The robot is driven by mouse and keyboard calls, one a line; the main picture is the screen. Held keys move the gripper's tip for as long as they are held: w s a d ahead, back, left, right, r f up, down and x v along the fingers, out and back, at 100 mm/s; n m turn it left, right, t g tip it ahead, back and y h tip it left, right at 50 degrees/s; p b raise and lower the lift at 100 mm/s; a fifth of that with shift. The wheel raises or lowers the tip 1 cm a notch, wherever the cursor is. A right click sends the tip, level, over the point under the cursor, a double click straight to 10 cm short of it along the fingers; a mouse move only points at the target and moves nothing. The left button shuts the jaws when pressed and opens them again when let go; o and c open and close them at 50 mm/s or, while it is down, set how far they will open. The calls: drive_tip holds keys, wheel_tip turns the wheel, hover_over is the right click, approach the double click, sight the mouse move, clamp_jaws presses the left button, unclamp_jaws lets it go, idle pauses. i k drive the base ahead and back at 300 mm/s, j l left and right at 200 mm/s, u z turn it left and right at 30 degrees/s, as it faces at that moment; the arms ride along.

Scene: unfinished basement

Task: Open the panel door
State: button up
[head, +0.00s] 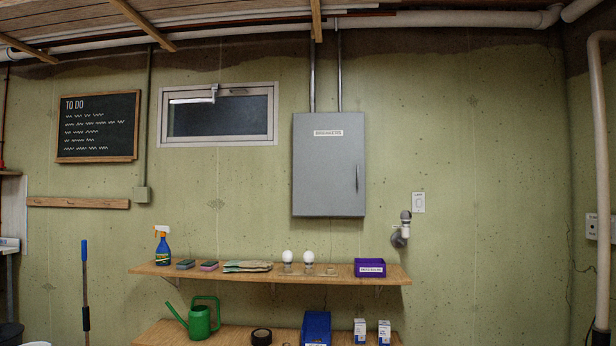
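The panel door (328,170) is the grey front of a metal breaker box mounted on the green wall, right of centre in the head view. It looks shut and flush with the box. A white label (328,133) near its top seems to read "BREAKERS". A slim vertical handle (357,178) sits on the door's right side. My gripper is not in view, so its place relative to the door does not show.
A grey wall fixture (398,239) juts out right of the door. The wall directly around the door is clear.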

sight(329, 149)
drive_tip(key=i+u, duration=0.35)
drive_tip(key=i+l+u, duration=0.2)
drive_tip(key=i+u, duration=0.2)
drive_tip(key=i, duration=0.2)
drive_tip(key=i+l+u, duration=0.1)
drive_tip(key=i+l, duration=0.25)
drive_tip(key=i, duration=0.25)
drive_tip(key=i+l+u, duration=0.1)
drive_tip(key=i+l, duration=0.25)
drive_tip(key=i, duration=0.25)
drive_tip(key=i+l+u, duration=0.1)
drive_tip(key=i+l, duration=0.35)
drive_tip(key=i, duration=0.1)
